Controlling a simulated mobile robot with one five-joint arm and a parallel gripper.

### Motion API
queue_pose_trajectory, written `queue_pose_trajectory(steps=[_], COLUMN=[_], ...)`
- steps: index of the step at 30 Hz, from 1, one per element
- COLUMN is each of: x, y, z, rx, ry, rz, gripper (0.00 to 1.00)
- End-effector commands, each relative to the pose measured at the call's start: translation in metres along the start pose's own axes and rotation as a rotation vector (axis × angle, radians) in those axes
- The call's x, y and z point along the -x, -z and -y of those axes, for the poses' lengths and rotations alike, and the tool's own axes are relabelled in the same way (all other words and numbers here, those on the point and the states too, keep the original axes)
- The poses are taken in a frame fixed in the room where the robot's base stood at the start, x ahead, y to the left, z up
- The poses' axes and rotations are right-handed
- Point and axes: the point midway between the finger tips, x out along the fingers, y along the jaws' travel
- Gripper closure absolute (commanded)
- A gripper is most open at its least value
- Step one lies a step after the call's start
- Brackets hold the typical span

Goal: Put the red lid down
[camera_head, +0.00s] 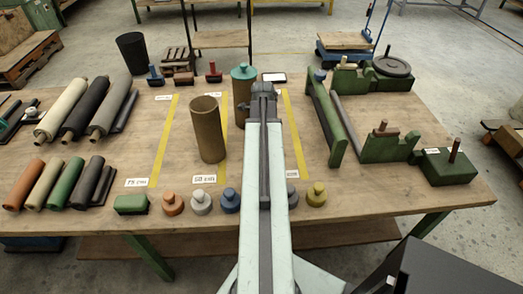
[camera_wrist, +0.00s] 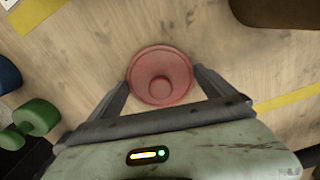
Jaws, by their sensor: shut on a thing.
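The red lid (camera_wrist: 160,84) shows in the wrist view as a round disc with a raised knob in its middle. My gripper (camera_wrist: 163,88) is shut on it, one finger at each side. I cannot tell whether the lid touches the wooden table top (camera_wrist: 100,50) below it. In the head view my gripper (camera_head: 263,88) is over the middle of the table, and my arm hides the red lid. An open brown tube (camera_head: 208,135) stands upright left of my arm. A taller tube with a teal lid (camera_head: 244,72) stands just behind and left of the gripper.
Orange (camera_head: 172,204), grey (camera_head: 201,202), blue (camera_head: 230,200) and yellow (camera_head: 316,195) lids line the front edge. Rolls (camera_head: 75,110) lie at left; green fixtures (camera_head: 390,145) stand at right. Yellow strips (camera_head: 165,140) cross the table. Bare wood lies between the left strip and open tube.

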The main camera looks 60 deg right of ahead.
Motion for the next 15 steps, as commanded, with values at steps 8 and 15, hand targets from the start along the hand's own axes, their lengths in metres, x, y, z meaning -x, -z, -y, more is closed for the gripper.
queue_pose_trajectory(steps=[8,15], x=[-0.002,-0.0021], y=[-0.0004,-0.0007], z=[-0.0001,-0.0002], rx=[0.001,0.001], ry=[0.0,0.0], rz=[0.0,0.0], gripper=[0.45,0.0])
